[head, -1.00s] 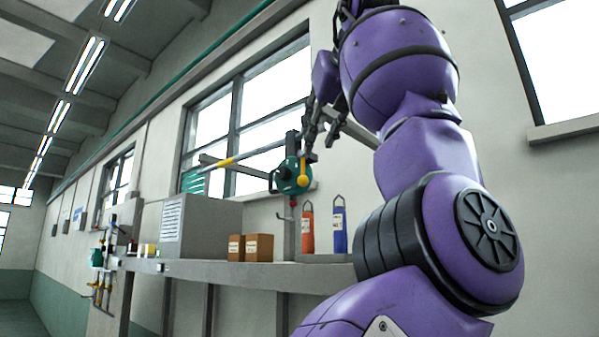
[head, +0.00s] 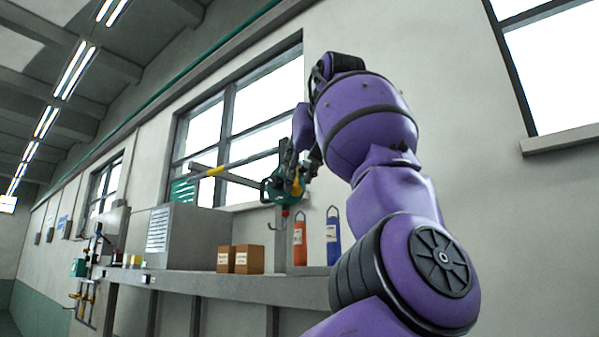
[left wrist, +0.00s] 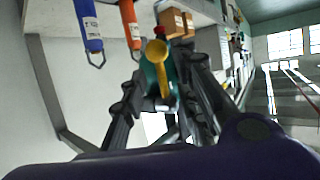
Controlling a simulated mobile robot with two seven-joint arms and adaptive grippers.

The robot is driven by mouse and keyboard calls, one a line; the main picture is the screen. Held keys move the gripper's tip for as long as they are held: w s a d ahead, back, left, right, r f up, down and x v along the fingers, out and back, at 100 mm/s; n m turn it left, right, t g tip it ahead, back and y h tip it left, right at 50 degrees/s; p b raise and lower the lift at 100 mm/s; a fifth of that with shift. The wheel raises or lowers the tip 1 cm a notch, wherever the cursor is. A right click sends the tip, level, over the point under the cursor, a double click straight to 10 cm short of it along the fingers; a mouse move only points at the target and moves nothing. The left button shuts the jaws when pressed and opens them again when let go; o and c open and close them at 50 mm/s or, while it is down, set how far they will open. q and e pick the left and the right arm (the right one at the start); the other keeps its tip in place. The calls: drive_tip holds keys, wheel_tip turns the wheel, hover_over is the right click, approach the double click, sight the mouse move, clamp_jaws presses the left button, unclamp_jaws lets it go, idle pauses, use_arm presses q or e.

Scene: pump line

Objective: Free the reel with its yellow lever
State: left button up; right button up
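The green reel (head: 269,189) is mounted above the shelf, in front of the window. Its yellow lever (head: 297,187) is partly hidden by my left gripper (head: 300,170) in the head view. In the left wrist view the yellow lever (left wrist: 158,62) has a round knob and a short stem, with the green reel (left wrist: 149,76) behind it. The fingers of my left gripper (left wrist: 166,78) stand apart on either side of the lever. I see gaps between them and the lever; contact cannot be made out. My right gripper is not in view.
A grey boom with a yellow section (head: 215,172) reaches left from the reel. Orange (head: 299,243) and blue (head: 333,238) tools stand below on the shelf (head: 240,285). Cardboard boxes (head: 250,260) and a grey cabinet (head: 190,235) are further left. A red hook piece (head: 285,212) hangs under the reel.

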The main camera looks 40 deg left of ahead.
use_arm(q)
drive_tip(key=shift+s+a, duration=0.1)
clamp_jaws()
drive_tip(key=shift+d+r+n+h, duration=0.35)
drive_tip(key=shift+r+n+h, duration=0.1)
drive_tip(key=shift+h, duration=0.65)
drive_tip(key=shift+g, duration=0.3)
